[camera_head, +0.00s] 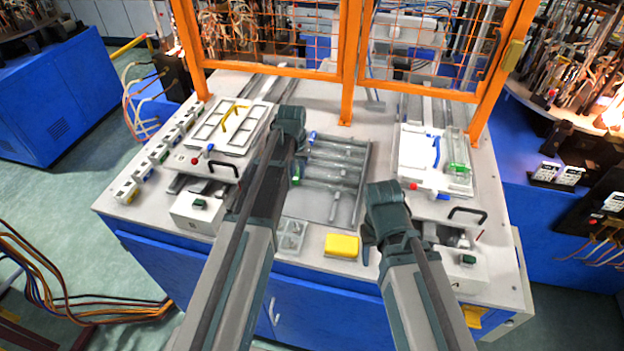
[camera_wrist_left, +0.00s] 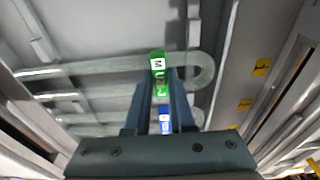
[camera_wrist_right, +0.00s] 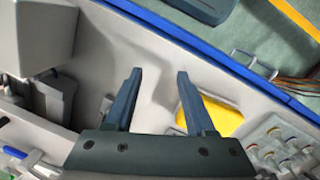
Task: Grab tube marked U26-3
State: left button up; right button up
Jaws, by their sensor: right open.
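Glass tubes lie in a tray (camera_head: 318,211) at the middle of the bench. A bent glass tube (camera_wrist_left: 204,70) shows behind the fingers. A blue tag (camera_wrist_left: 165,120) shows in the gap lower down. My right gripper (camera_wrist_right: 160,76) is open and empty above the bench's front part.
A yellow block (camera_head: 342,245) and a small clear box (camera_head: 291,236) lie at the front of the bench. White-topped stations stand left (camera_head: 233,127) and right (camera_head: 420,156). An orange mesh guard (camera_head: 347,62) stands across the back.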

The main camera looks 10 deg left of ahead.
pick_arm(q)
grip_shut()
jog(key=shift+r, duration=0.15)
pick_arm(e)
jog(key=shift+r, duration=0.15)
